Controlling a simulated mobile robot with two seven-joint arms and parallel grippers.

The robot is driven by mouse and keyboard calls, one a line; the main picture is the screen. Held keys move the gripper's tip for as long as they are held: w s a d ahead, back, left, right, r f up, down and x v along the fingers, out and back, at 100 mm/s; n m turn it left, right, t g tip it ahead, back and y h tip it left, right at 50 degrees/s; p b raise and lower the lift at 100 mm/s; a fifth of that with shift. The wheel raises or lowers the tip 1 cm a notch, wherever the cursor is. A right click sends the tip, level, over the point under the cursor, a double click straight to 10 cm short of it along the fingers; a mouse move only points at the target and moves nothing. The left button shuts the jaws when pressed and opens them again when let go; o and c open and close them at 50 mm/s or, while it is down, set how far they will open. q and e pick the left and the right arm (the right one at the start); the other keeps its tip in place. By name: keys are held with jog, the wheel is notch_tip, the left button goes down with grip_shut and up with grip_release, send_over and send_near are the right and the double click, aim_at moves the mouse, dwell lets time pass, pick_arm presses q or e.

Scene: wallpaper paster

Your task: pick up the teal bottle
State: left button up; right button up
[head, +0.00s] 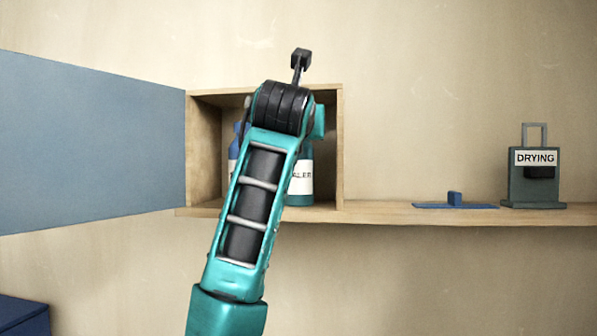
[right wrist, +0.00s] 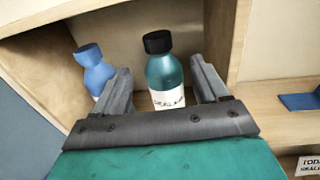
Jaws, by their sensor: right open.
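The teal bottle (right wrist: 166,74) with a black cap and white label stands upright in the open wooden cabinet. In the head view the fingers are hidden by the arm. My left gripper is not in view.
A blue bottle (right wrist: 95,72) stands left of the teal one, close to the left finger. The cabinet (head: 339,150) has side walls, and its blue door (head: 90,150) is open leftward. A blue flat tool (head: 454,204) and a "DRYING" stand (head: 536,190) sit on the shelf (head: 390,212).

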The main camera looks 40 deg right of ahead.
jog(key=shift+p+x, duration=0.95)
jog(key=shift+x, duration=4.2)
jog(key=shift+r, duration=0.1)
jog(key=shift+c, duration=0.4)
grip_shut()
